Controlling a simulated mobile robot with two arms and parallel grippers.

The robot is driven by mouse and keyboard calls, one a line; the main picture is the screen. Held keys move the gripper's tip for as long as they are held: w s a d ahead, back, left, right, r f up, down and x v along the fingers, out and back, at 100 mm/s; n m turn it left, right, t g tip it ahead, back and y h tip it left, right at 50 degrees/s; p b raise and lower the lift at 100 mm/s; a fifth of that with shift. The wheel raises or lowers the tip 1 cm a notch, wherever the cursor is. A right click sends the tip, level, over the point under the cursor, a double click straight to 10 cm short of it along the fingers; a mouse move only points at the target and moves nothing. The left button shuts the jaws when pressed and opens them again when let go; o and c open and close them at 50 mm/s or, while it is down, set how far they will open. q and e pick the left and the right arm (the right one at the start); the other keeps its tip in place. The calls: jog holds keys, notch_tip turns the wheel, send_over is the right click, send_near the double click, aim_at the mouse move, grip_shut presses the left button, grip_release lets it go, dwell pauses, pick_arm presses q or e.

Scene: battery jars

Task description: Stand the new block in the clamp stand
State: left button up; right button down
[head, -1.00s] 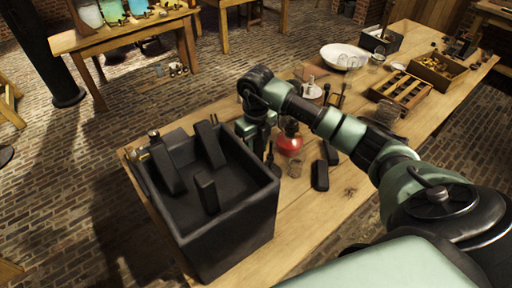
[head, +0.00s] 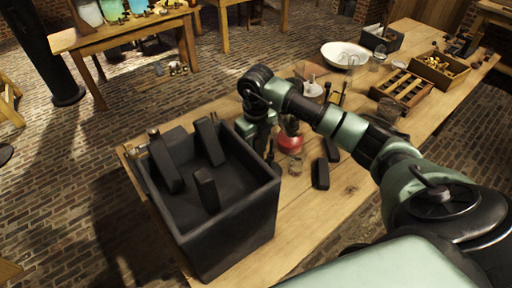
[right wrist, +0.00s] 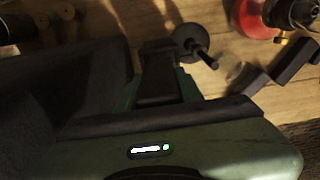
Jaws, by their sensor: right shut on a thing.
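My right gripper (head: 264,146) points down just beyond the right rim of a large black open tank (head: 247,212). In the right wrist view its green jaws are shut on a dark block (right wrist: 163,80), seen end-on; in the head view the block is mostly hidden. A dark round foot with a short rod (right wrist: 190,45) shows just past the jaws; it may be part of the clamp stand, but I cannot tell. Several dark blocks stand or lean inside the tank, one of them short and upright (head: 207,188). My left gripper is not in view.
Close to the gripper on the table (head: 262,262) are a red-bodied burner (head: 290,142), a small glass (head: 295,165) and two dark blocks lying down (head: 320,174). Farther back are a white bowl (head: 345,54), a slotted wooden rack (head: 402,88) and a wooden box (head: 440,70).

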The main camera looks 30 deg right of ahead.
jog(key=shift+f+b, duration=2.45)
jog(key=shift+f, duration=0.6)
dwell(1.0)
jog(key=c, duration=0.8)
grip_release()
jog(key=shift+c, duration=0.2)
notch_tip(320, 180, up, 8)
jog(key=shift+b, duration=0.8)
jog(key=shift+f, duration=0.1)
